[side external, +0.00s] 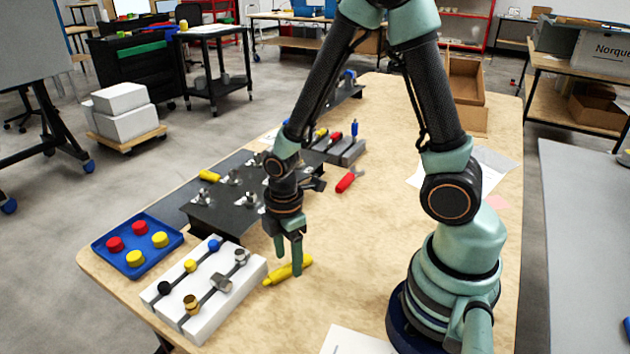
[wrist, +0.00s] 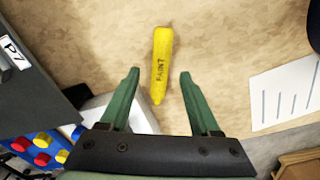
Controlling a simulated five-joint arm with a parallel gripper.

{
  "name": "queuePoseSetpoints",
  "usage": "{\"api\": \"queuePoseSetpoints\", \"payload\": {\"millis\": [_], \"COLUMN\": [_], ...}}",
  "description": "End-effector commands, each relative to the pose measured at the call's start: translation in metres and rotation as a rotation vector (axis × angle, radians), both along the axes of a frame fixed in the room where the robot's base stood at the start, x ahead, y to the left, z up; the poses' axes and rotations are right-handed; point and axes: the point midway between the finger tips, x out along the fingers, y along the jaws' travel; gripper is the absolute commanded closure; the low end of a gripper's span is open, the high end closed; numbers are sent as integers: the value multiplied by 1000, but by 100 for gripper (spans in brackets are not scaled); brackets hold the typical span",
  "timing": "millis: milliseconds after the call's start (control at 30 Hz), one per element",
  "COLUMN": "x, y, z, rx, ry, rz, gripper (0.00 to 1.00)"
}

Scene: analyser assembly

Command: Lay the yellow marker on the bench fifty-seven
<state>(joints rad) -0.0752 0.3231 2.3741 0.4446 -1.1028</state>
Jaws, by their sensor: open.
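The yellow marker (side external: 278,275) lies flat on the wooden bench (side external: 390,120), to the right of the white block. In the wrist view the marker (wrist: 161,52) shows dark lettering that reads "PAINT", and its narrower end points toward my gripper. My gripper (side external: 288,258) points down at the marker, with one finger partly in front of it in the side view. In the wrist view my gripper (wrist: 159,74) is open, with a finger on each side of the marker and a visible gap on both sides. No finger appears to touch it.
A white block (side external: 225,307) with metal rods and coloured knobs stands left of the marker. Beyond it are a blue tray (side external: 103,247) with red and yellow caps and a dark plate (side external: 205,217) with fittings. A red-handled tool (side external: 346,181) lies farther back. Bare bench surrounds the marker's right side.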

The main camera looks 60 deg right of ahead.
Motion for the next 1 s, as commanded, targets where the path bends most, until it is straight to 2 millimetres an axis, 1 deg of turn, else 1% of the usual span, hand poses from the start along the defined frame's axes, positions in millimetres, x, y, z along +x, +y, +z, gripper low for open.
{"api": "queuePoseSetpoints", "payload": {"millis": [33,400,600,733,1000], "x": [1,2,1,0,0], "y": [0,0,0,0,-1], "z": [8,66,92,100,106], "rx": [0,0,1,0,1], "ry": [-5,-8,-4,-2,-10], "rz": [0,0,0,0,-21], "gripper": [37,37,37,37,37]}}
